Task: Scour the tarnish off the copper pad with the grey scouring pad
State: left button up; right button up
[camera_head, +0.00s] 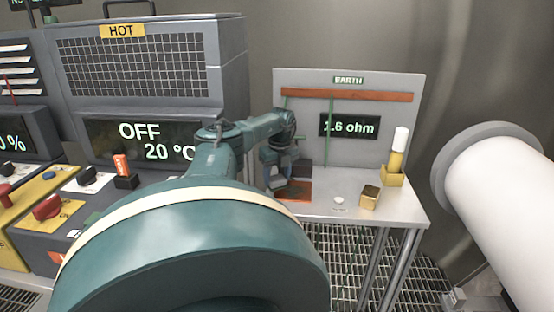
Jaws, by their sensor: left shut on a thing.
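The copper pad (301,186) lies on the grey bench under the EARTH panel, reddish-brown and partly covered by my left gripper. My left arm reaches in across the view, and my left gripper (279,187) points down over the left part of the pad. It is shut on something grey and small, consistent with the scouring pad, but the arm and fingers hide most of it. I cannot tell how firmly it touches the copper. The panel display (349,126) reads 1.6 ohm. My right gripper is not in view.
On the bench are a small white disc (338,200), a brass-coloured block (370,197) and a white-topped yellow bottle (397,153) in a holder. A HOT cabinet (140,65) stands left, its display reading OFF 20 °C. A large white cylinder (505,205) is at right.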

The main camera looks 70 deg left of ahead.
pick_arm(q)
jog(key=shift+f, duration=0.5)
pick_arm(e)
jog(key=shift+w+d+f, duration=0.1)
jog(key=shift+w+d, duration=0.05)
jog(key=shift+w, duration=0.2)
pick_arm(q)
jog(key=shift+f+b, duration=0.5)
jog(key=shift+f, duration=0.05)
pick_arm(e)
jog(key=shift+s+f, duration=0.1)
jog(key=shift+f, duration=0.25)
